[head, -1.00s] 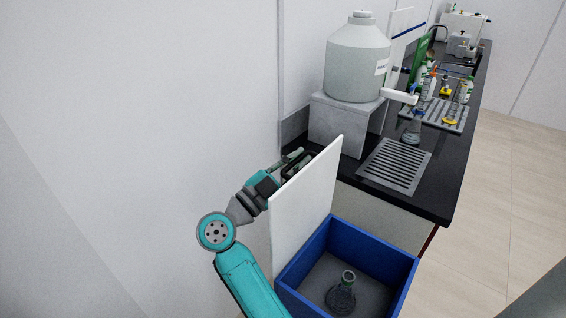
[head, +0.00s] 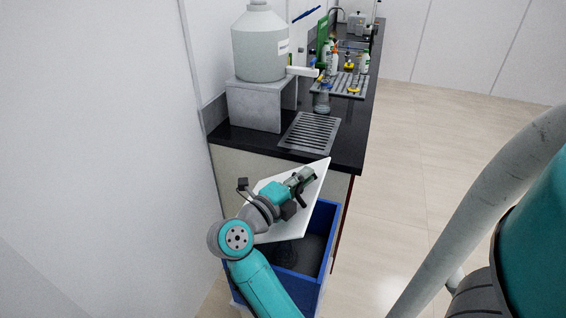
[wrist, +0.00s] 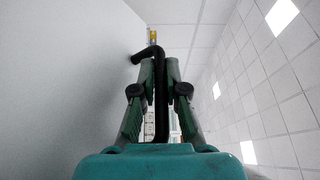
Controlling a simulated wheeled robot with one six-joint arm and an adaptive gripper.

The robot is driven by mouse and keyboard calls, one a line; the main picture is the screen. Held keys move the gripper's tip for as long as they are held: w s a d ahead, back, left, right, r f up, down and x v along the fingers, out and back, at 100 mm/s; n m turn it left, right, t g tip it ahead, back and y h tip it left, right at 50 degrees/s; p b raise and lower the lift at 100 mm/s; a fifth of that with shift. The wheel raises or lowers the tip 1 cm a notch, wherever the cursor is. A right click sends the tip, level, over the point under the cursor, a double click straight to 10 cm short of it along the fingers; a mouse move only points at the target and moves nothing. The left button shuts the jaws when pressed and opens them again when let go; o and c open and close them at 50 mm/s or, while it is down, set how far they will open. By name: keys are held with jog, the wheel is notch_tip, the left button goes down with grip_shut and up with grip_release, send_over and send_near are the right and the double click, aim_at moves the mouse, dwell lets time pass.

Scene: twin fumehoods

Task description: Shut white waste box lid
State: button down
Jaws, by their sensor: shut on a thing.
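The white lid (head: 312,187) of the waste box is tilted over the blue box (head: 327,223) in the head view, part open. Its right side stands higher, and a dark gap shows below it. My gripper (head: 302,178) is at the lid's upper face near its raised edge. In the wrist view, my gripper (wrist: 158,66) is shut on a dark bent bar (wrist: 160,95) between its fingers. I cannot tell how the bar joins the lid.
A black bench (head: 345,150) stands behind the box, with a large grey carboy (head: 258,45) on a grey block (head: 255,105) and a metal grate (head: 310,132). Several bottles stand farther back. A pale wall (head: 100,130) is close at left. Floor (head: 430,180) is clear at right.

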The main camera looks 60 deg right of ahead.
aim_at(292, 235)
jog(key=s+d+f+m+y, duration=0.1)
jog(key=s+f+m, duration=0.1)
jog(key=s+f, duration=0.3)
jog(key=shift+s+f, duration=0.2)
jog(key=shift+f, duration=1.35)
jog(key=c, duration=1.5)
grip_release()
jog(key=v, duration=1.2)
jog(key=shift+s, duration=0.15)
